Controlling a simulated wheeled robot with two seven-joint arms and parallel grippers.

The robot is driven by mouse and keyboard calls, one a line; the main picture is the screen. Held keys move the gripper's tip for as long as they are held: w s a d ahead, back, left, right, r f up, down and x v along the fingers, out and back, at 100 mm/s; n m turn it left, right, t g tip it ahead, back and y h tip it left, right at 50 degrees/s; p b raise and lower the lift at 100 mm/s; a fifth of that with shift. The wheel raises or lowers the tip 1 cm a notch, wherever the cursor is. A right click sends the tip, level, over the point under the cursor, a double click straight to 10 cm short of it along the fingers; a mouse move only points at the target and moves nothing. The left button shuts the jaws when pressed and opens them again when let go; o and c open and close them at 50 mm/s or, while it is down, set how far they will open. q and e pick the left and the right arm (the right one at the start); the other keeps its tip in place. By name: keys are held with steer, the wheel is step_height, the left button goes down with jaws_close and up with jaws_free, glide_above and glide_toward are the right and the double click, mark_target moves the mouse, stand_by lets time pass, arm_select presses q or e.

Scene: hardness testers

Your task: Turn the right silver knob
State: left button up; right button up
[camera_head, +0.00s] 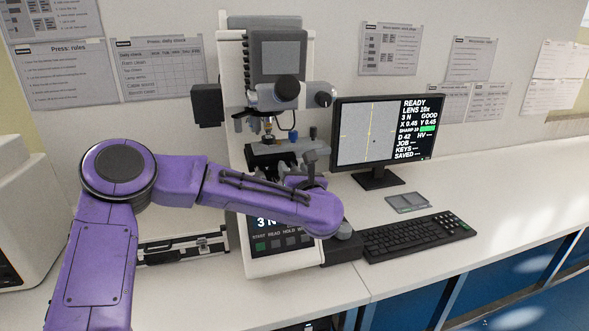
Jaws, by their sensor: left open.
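The hardness tester (233,60) stands upright at the middle of the bench, with dark round knobs on its head, one at the front (287,88) and one with a paler centre at the right (323,98). A grey rounded knob (344,230) shows low at the tester's right side, partly behind my purple arm. I cannot tell for sure which is the right silver knob. My left arm crosses in front of the tester. My left gripper (310,163) is small and dark beyond the wrist, open, close to the right end of the stage (268,158). Contact is unclear. My right gripper is out of view.
A monitor (385,130) reading READY stands right of the tester. A keyboard (418,238) and a small grey plate (408,202) lie before it. An open case (180,248) sits left, behind my arm. The bench at far right is clear.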

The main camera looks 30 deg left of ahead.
arm_select(q)
jaws_close()
steer(key=shift+m+p, duration=3.8)
steer(key=shift+m, duration=7.5)
steer(key=shift+f, duration=0.1)
